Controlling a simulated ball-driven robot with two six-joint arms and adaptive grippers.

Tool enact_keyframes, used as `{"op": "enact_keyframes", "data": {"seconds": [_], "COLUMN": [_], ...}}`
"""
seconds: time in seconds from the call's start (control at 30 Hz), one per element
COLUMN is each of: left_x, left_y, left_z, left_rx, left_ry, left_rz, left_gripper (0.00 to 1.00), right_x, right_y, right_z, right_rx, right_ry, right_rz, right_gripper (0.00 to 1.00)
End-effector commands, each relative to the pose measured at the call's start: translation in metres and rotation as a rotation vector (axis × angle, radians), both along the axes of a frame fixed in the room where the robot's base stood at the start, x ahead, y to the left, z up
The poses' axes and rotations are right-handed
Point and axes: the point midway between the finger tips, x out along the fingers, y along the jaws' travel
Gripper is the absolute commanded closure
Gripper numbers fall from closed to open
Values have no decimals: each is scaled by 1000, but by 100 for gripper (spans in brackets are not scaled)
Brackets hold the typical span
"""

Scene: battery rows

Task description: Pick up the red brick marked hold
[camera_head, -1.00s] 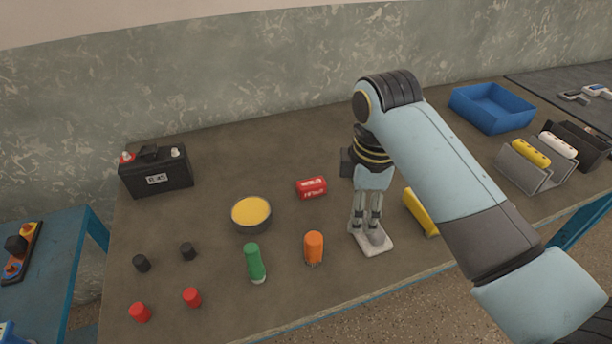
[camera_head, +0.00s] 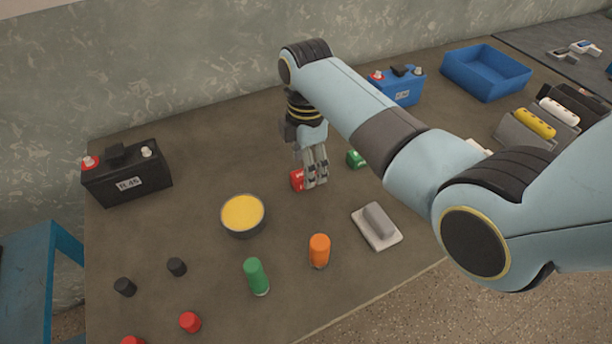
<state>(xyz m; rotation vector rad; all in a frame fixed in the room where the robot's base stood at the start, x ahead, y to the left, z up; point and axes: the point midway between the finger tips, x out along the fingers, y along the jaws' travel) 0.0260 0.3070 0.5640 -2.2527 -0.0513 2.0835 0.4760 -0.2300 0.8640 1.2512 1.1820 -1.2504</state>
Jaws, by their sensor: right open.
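The red brick (camera_head: 297,180) lies on the table behind and to the right of the yellow bowl. Only its left part shows; my right gripper's fingers cover the rest and any marking there. My right gripper (camera_head: 316,184) points down at the brick with its jaws open. I cannot tell whether its fingers touch the brick or straddle it. My left gripper is not in view.
A green brick (camera_head: 356,158) lies just right of the gripper. A black battery (camera_head: 128,176), a yellow-filled bowl (camera_head: 242,215), an orange cylinder (camera_head: 319,251), a green cylinder (camera_head: 256,277) and a grey block on a pale plate (camera_head: 377,239) stand around. A blue battery (camera_head: 396,88) and blue bin (camera_head: 486,77) are behind.

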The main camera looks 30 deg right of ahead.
Motion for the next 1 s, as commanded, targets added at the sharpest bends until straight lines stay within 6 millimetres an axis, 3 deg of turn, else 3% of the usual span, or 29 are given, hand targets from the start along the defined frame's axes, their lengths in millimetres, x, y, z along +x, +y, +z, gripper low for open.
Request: {"op": "enact_keyframes", "data": {"seconds": [0.1, 0.2, 0.47, 0.63, 0.9, 1.0], "left_x": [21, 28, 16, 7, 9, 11], "left_y": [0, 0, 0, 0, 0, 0], "left_z": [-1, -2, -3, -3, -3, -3], "left_rx": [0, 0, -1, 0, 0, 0], "left_ry": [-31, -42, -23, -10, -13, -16], "left_rz": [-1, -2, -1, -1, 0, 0], "left_gripper": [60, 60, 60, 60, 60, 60], "right_x": [1, 1, 2, 1, 1, 1], "right_y": [-1, -1, -1, -1, -1, -1], "right_z": [-21, -32, -35, -35, -35, -35], "right_rx": [0, 0, 0, 0, -1, -1], "right_ry": [3, 2, -1, 0, 0, 0], "right_rz": [0, -1, -1, -1, -1, -1], "right_gripper": [40, 40, 40, 60, 95, 99]}}
